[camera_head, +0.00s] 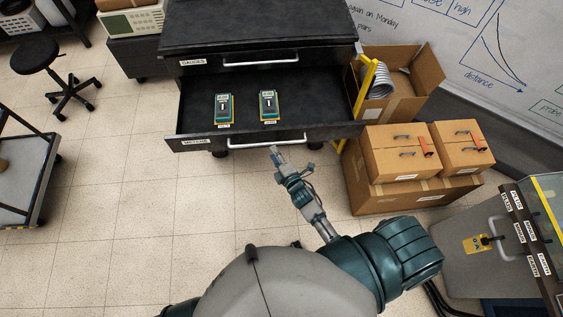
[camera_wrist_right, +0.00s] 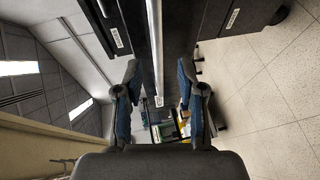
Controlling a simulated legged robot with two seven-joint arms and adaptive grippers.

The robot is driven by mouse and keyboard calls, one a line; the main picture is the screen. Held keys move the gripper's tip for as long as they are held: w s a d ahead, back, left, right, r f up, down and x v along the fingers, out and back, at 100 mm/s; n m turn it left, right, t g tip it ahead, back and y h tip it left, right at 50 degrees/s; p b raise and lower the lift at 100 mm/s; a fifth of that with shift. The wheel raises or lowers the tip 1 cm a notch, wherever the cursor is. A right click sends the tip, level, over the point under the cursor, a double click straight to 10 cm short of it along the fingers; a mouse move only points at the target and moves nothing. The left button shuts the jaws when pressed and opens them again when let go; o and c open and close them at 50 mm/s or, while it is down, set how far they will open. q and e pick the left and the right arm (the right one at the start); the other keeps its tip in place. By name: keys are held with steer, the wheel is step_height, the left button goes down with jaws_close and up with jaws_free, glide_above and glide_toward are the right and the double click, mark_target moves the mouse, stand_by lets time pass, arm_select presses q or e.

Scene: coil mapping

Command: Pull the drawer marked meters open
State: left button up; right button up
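The lower drawer, labelled METERS (camera_head: 195,142), stands pulled out from the black cabinet (camera_head: 260,25). Its inside shows, with two meters, a left one (camera_head: 224,108) and a right one (camera_head: 268,104), lying on its floor. Its pale bar handle (camera_head: 250,142) runs along the front. My right gripper (camera_head: 275,150) is at the right part of this handle. In the right wrist view my right gripper (camera_wrist_right: 157,75) has its fingers apart, with a pale bar handle (camera_wrist_right: 155,50) in line between them; contact cannot be told. My left gripper is not in view.
The upper drawer marked GAUGES (camera_head: 193,62) is shut. Cardboard boxes (camera_head: 400,160) and a yellow frame (camera_head: 366,85) stand right of the cabinet. A stool (camera_head: 38,55) and a cart (camera_head: 25,165) are at the left. The tiled floor before the drawer is clear.

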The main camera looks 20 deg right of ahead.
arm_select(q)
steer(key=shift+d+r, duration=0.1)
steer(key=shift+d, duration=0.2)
arm_select(e)
steer(key=v, duration=0.3)
steer(key=d+v, duration=0.1)
steer(key=v, duration=0.1)
steer(key=shift+s+d+f, duration=0.1)
steer(key=shift+s+d, duration=0.05)
steer(key=shift+s, duration=0.15)
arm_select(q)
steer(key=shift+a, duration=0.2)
arm_select(e)
steer(key=shift+a, duration=0.3)
